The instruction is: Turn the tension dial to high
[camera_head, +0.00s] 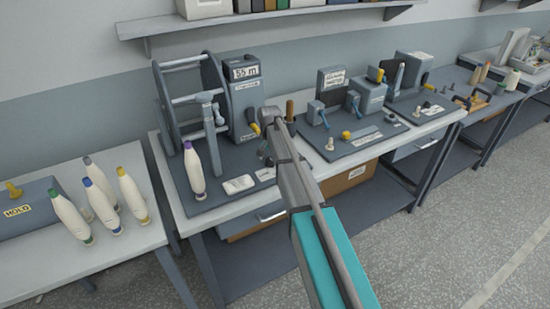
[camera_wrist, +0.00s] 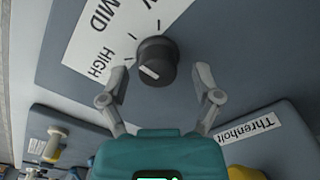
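The tension dial (camera_wrist: 156,62) is a round black knob on a grey panel in the wrist view. A white line on its face slants up and left, roughly towards HIGH. Its exact alignment with the tick is hard to tell. The white scale label (camera_wrist: 108,42) reads MID and HIGH, with part of another word cut off at the top. My gripper (camera_wrist: 160,75) is open, one finger on each side of the dial, with gaps to both sides. In the head view my gripper (camera_head: 269,122) is beside the winding machine, and I cannot make out the dial there.
The winder frame (camera_head: 193,100) and a white bobbin with a purple top (camera_head: 194,172) stand left of my gripper on the bench. Several bobbins stand on the left table (camera_head: 140,262). Levered devices (camera_head: 368,97) stand to the right. A shelf (camera_head: 270,18) hangs above.

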